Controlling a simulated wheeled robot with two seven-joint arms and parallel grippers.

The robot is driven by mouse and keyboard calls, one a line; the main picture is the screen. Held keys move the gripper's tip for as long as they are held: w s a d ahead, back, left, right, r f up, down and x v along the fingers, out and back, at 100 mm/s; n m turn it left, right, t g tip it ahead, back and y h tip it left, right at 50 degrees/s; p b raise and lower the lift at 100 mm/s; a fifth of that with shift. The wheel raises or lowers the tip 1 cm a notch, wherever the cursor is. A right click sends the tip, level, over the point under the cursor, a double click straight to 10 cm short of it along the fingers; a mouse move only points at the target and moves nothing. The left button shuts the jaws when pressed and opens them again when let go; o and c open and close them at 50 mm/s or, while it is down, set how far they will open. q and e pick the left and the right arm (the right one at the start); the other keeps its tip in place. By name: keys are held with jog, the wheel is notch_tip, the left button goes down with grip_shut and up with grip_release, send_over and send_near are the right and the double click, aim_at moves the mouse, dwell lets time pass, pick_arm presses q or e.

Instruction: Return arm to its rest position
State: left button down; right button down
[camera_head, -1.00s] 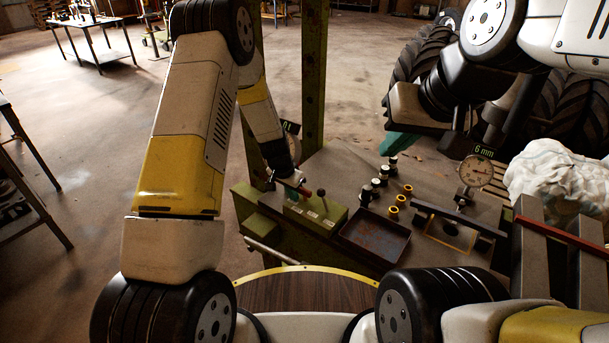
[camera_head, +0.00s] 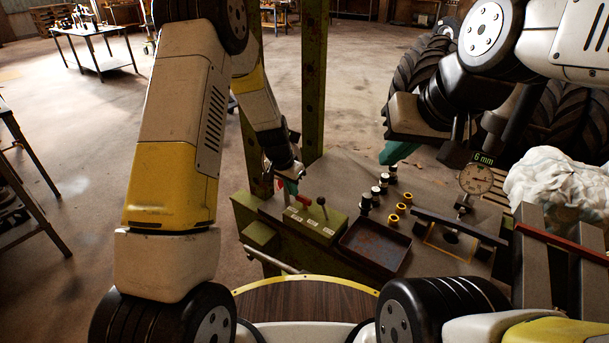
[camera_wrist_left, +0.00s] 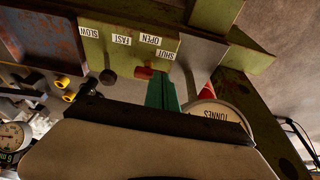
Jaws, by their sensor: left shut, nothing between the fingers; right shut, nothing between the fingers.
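My left gripper (camera_head: 291,187) has teal fingers, shut and empty, just above and left of the green control box (camera_head: 314,223). The box has a red-handled lever (camera_head: 304,199) and a dark-knobbed lever (camera_head: 321,203). In the left wrist view the teal fingers (camera_wrist_left: 162,93) are close to the red handle (camera_wrist_left: 145,72); I cannot tell whether they touch it. Labels there read SLOW, FAST, OPEN and SHUT. My right gripper (camera_head: 398,153) is shut and empty, held above the back of the bench.
The bench holds a rusty tray (camera_head: 375,246), black-and-white cylinders (camera_head: 375,195), brass rings (camera_head: 400,208) and a dial gauge (camera_head: 476,178). A green post (camera_head: 313,75) stands behind the box. White cloth (camera_head: 557,185) and tyres (camera_head: 570,115) are at right. Open floor lies left.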

pick_arm(q)
jog(key=s+a+r+n+t, duration=0.1)
jog(key=s+a+r, duration=0.15)
jog(key=r, duration=0.45)
jog(key=s+a+r+n, duration=0.1)
jog(key=s+r, duration=0.3)
jog(key=r, duration=0.3)
jog(key=s+a+r+n+t, duration=0.1)
jog(key=s+r, duration=0.2)
jog(key=r, duration=0.5)
jog(key=s+a+r+n, duration=0.1)
jog(key=s+a+r, duration=0.1)
jog(key=s, duration=0.4)
jog(key=s+a+r+n+t, duration=0.1)
jog(key=s+r, duration=0.3)
jog(key=s, duration=0.3)
jog(key=s+a+r+n, duration=0.1)
jog(key=s+a+r, duration=0.1)
jog(key=s, duration=0.4)
jog(key=shift+s+a+r+n, duration=0.3)
jog(key=shift+s+a+r, duration=0.1)
jog(key=shift+r, duration=0.5)
